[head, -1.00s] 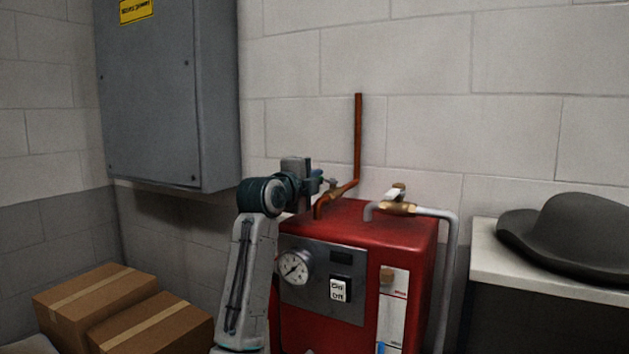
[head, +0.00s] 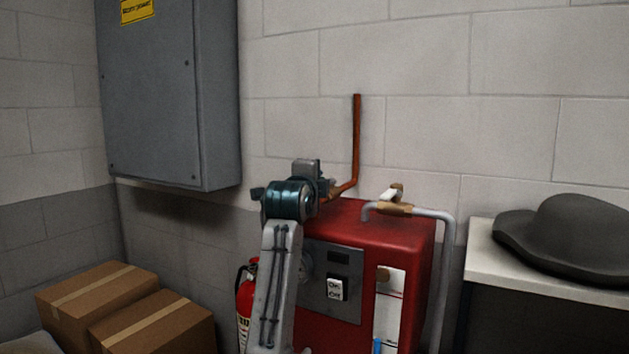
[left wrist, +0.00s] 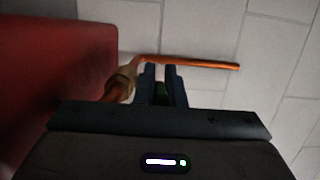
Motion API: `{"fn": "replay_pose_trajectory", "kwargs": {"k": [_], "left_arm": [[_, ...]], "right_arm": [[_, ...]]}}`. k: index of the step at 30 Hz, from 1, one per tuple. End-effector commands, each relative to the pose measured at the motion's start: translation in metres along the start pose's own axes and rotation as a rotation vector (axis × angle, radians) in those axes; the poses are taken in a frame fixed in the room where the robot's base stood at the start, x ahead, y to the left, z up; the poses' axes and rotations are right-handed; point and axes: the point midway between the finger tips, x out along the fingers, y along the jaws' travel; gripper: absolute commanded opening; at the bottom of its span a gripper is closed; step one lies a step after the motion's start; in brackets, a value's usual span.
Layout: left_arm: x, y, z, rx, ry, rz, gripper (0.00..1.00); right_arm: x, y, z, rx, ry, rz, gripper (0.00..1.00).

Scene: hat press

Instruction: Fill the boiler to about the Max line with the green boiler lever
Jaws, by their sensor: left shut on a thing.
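The red boiler (head: 375,235) stands against the wall. A copper pipe (head: 357,140) runs down the wall to its top, with a brass valve (left wrist: 125,82) on it in the left wrist view. My left gripper (head: 328,188) is at this valve, shut on the green boiler lever (left wrist: 161,92). Only a dark green bit of the lever shows between the fingers; my wrist hides it in the head view. The white level gauge (head: 395,310) on the boiler front has a red line near its top and a blue column (head: 377,345) low down. My right gripper is out of view.
A second brass valve with a white handle (head: 392,194) sits on a grey pipe (head: 447,270) at the right. A dark hat (head: 575,235) lies on a pale table (head: 485,262). Cardboard boxes (head: 150,325), a fire extinguisher (head: 244,300) and a grey cabinet (head: 160,100) are at the left.

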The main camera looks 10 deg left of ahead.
Motion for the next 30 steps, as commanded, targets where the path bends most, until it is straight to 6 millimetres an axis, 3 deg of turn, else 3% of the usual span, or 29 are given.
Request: {"fn": "replay_pose_trajectory", "kwargs": {"k": [1,4,14,17,30], "left_arm": [[0.001,0.004,-0.002,-0.004,0.006,0.006,0.11],[0.001,0.003,-0.002,-0.004,0.005,0.005,0.31],[-0.003,0.002,-0.001,-0.001,0.002,0.001,0.31],[-0.014,0.003,-0.001,-0.002,0.002,0.0,0.31],[-0.095,0.003,-0.003,-0.001,0.005,0.001,0.31]], "right_arm": [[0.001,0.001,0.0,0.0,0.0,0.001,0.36],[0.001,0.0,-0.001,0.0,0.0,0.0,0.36],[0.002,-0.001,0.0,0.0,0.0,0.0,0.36],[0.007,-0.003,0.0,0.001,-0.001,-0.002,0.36],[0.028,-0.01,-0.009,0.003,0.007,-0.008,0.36]]}}
